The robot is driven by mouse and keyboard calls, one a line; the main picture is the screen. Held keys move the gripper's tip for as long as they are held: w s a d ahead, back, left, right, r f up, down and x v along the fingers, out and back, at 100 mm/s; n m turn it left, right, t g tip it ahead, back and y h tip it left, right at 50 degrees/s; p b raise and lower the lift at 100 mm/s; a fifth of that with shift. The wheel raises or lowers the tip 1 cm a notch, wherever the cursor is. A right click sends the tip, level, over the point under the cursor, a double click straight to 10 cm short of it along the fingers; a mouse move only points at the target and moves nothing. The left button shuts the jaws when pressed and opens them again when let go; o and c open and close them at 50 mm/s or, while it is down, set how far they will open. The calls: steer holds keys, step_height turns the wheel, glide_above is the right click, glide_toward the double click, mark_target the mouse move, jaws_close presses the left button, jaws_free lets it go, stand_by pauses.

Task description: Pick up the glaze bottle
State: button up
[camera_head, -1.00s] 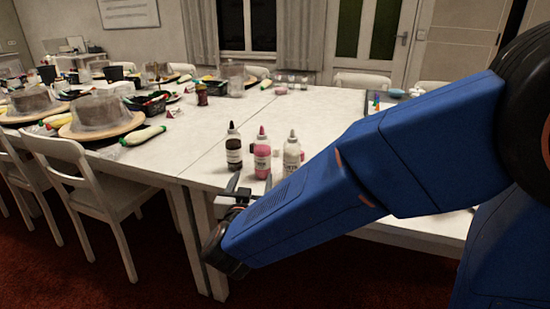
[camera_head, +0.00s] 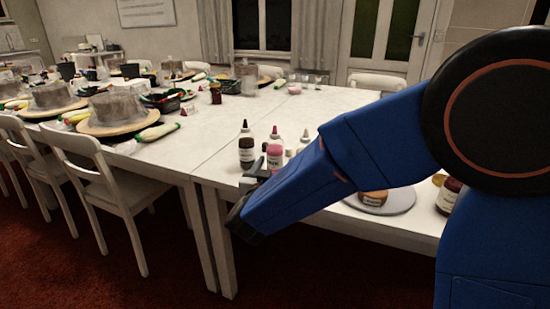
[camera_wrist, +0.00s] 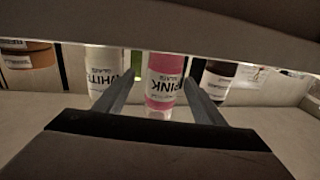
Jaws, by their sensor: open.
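Three glaze bottles stand upright in a row near the table's corner. The dark bottle (camera_head: 246,152) is on the left, and the pink bottle (camera_head: 274,153) is beside it. The white bottle is mostly hidden by my arm in the head view, but shows at left in the wrist view (camera_wrist: 103,72). In the wrist view, labels are upside down and the pink bottle (camera_wrist: 164,85), marked PINK GLAZE, appears between my fingers. The dark bottle (camera_wrist: 217,80) is right of them there. My gripper (camera_wrist: 158,84) is open and empty; whether a finger touches a bottle is unclear.
A grey turntable (camera_head: 405,201) with a small brown cake (camera_head: 373,197) and a dark jar (camera_head: 447,196) are right of my arm. Covered cakes (camera_head: 115,107) and chairs (camera_head: 107,180) are at left. The table middle (camera_head: 225,128) is clear.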

mark_target(277, 154)
steer(key=shift+w+d+r, duration=0.1)
steer(key=shift+w+d, duration=0.1)
steer(key=shift+w, duration=1.5)
steer(key=shift+w+d, duration=0.15)
steer(key=shift+w, duration=1.55)
steer(key=c, duration=0.8)
